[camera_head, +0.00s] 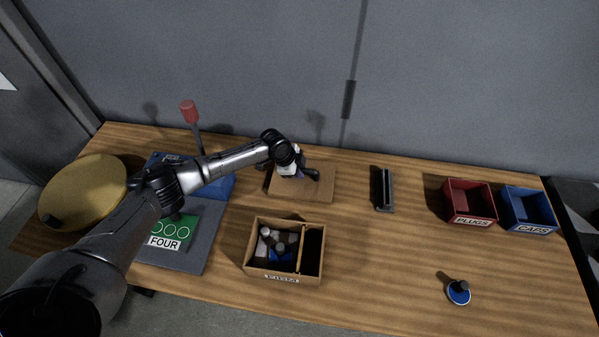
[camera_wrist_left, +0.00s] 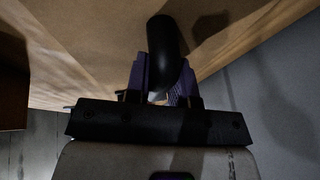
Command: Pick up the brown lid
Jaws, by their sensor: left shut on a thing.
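The brown lid (camera_head: 317,192) is a flat rectangular board behind the open brown box. It also shows in the left wrist view (camera_wrist_left: 95,45). Its black rounded handle (camera_wrist_left: 168,50) rises between the purple fingers. My left gripper (camera_head: 300,174) is over the lid and shut on this handle; the fingers sit on either side of it in the left wrist view. My wrist hides part of the lid in the head view. I cannot tell whether the lid touches the table. My right gripper is not in view.
The open brown box (camera_head: 316,272) holds several small items. A black slotted block (camera_head: 384,190), a red bin (camera_head: 470,200) and a blue bin (camera_head: 527,209) stand rightward. A blue disc with black knob (camera_head: 458,291) lies front right. A round tan disc (camera_head: 85,185) is at left.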

